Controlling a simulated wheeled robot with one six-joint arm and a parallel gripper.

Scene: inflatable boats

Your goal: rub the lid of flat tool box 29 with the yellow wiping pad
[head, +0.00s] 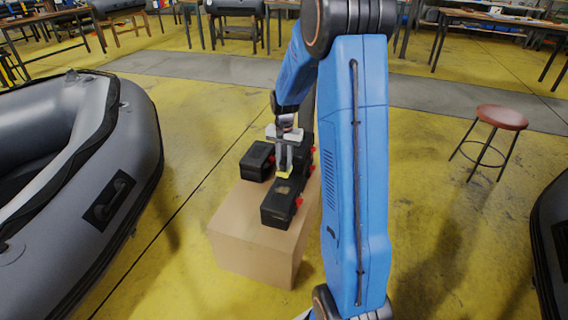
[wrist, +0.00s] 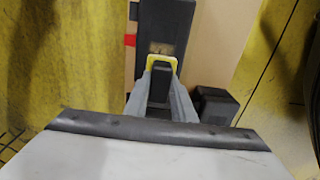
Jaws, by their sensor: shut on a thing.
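My gripper (head: 284,168) is shut on the yellow wiping pad (wrist: 163,58), which also shows small below the fingers in the head view (head: 283,175). The pad is at the lid of a long black flat box (head: 280,205) with red latches. That box also shows in the wrist view (wrist: 166,18), with a brownish smudge (wrist: 160,47) on its lid just beyond the pad. I cannot tell whether the pad touches the lid. No number is legible, so I cannot tell which box is 29. My fingers hide part of the lid.
The boxes sit on a tan block (head: 250,245). A second black box (head: 257,160) lies at its left, and another dark box (head: 306,148) shows behind my gripper. A grey inflatable boat (head: 130,130) is at left, a red stool (head: 502,117) at right. Yellow floor lies between.

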